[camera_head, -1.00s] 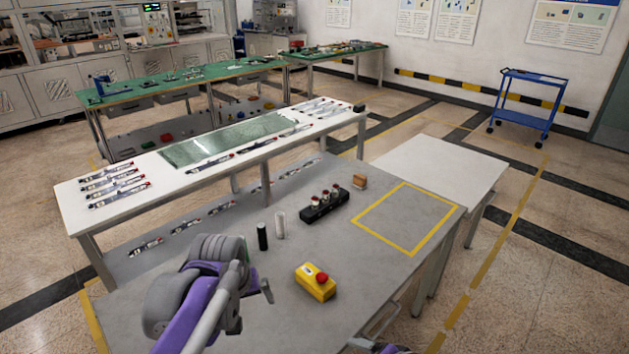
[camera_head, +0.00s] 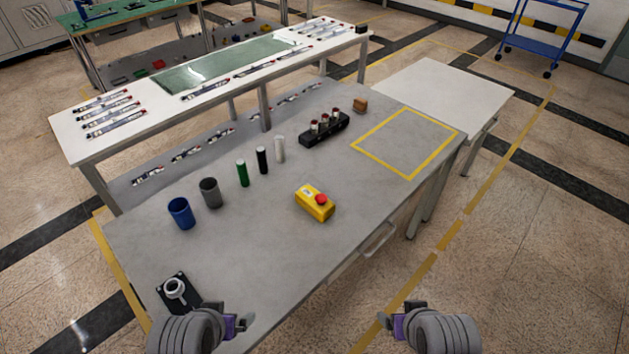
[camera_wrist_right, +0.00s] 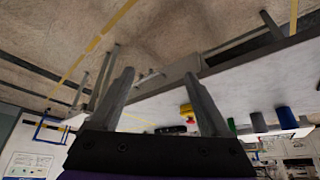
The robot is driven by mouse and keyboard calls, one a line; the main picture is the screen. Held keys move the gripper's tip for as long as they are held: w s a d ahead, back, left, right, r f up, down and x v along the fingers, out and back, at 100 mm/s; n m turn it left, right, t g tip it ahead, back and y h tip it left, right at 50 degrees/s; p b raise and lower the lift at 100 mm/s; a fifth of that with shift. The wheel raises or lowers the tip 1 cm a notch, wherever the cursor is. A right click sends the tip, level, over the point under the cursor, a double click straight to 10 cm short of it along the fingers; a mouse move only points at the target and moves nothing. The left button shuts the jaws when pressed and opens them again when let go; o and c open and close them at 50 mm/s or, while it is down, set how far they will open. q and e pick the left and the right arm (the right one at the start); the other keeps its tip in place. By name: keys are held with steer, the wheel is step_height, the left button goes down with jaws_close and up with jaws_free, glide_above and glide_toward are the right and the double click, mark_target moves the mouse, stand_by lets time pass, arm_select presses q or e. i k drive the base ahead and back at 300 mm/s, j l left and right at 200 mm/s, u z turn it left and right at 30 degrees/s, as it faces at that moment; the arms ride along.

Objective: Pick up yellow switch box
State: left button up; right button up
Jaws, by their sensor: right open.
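The yellow switch box (camera_head: 315,204) with a red button lies on the grey table (camera_head: 270,268), right of the table's middle near its front edge. It also shows small in the right wrist view (camera_wrist_right: 187,110), partly beside a finger. My left gripper (camera_head: 243,324) is low in the head view, at the table's front edge, below and left of the box. Its jaws are too unclear to read. My right gripper (camera_head: 389,318) is in front of the table, below and right of the box. In the right wrist view its two fingers (camera_wrist_right: 160,92) stand apart with nothing between them.
A blue cup (camera_head: 181,213), a grey cup (camera_head: 210,193), and green, black and white cylinders stand left of the box. A black holder (camera_head: 324,130) stands behind it. A black-based part (camera_head: 176,291) sits at front left. The yellow-outlined square (camera_head: 405,143) is clear.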

mark_target(305, 197)
steer(key=l+u, duration=0.2)
steer(key=u, duration=0.25)
steer(key=l+u, duration=0.15)
steer(key=u, duration=0.3)
steer(key=l+u, duration=0.2)
steer(key=u, duration=0.25)
